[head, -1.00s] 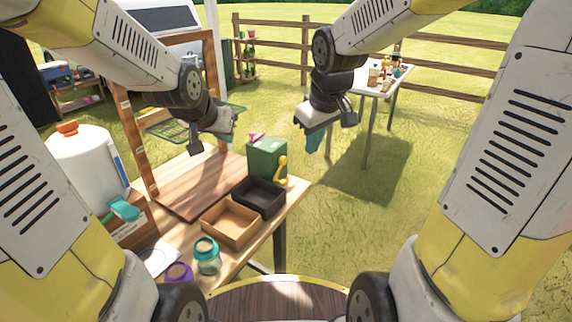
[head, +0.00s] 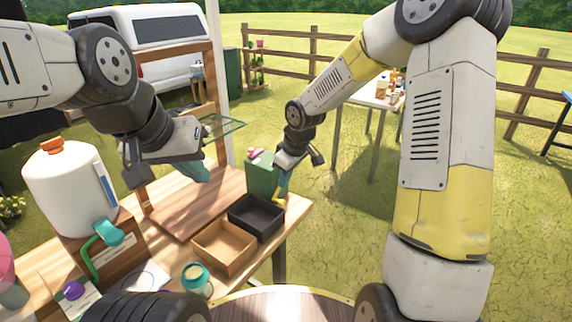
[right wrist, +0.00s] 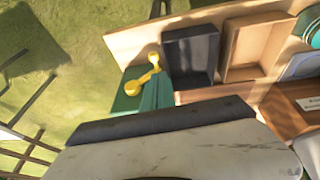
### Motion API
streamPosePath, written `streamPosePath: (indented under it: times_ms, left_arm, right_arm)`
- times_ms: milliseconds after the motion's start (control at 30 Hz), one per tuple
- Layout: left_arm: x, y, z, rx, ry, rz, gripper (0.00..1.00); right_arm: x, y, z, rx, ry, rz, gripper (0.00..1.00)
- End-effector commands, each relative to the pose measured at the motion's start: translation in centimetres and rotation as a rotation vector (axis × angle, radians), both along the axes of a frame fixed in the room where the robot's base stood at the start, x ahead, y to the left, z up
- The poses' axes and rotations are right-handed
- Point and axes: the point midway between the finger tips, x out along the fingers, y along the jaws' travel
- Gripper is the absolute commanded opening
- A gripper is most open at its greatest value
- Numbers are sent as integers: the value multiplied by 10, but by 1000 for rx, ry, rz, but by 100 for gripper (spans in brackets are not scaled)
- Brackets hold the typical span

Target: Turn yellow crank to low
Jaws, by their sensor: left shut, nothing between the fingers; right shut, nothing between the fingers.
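The yellow crank (head: 279,200) is on the side of a green box (head: 261,172) that stands at the far right end of the wooden table. In the right wrist view the crank (right wrist: 140,84) shows as a bent yellow handle with rounded ends, beside the teal fingers. My right gripper (head: 283,184) is shut and empty, pointing down right at the box and crank. I cannot tell whether its fingers touch the crank. My left gripper (head: 196,171) is shut and empty above the wooden board. The low mark is not readable.
A black tray (head: 257,234) and a tan tray (head: 225,268) lie in front of the box. A white dispenser (head: 66,190) with a teal spigot stands at left. A teal-lidded jar (head: 196,281) is near the front edge. A wooden frame (head: 212,90) rises behind.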

Motion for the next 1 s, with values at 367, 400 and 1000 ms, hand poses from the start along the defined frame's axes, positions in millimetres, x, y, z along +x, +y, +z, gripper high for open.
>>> streamPosePath:
  times_ms: [367,400,1000]
  left_arm:
    - [0,0,0,0,-1,-1,0]
    - [0,0,0,0,-1,-1,0]
    - [0,0,0,0,-1,0,0]
  right_arm:
    - [16,5,-64,-1,1,-1,0]
    - [17,5,-68,0,0,-1,0]
    - [20,3,-85,-1,1,0,0]
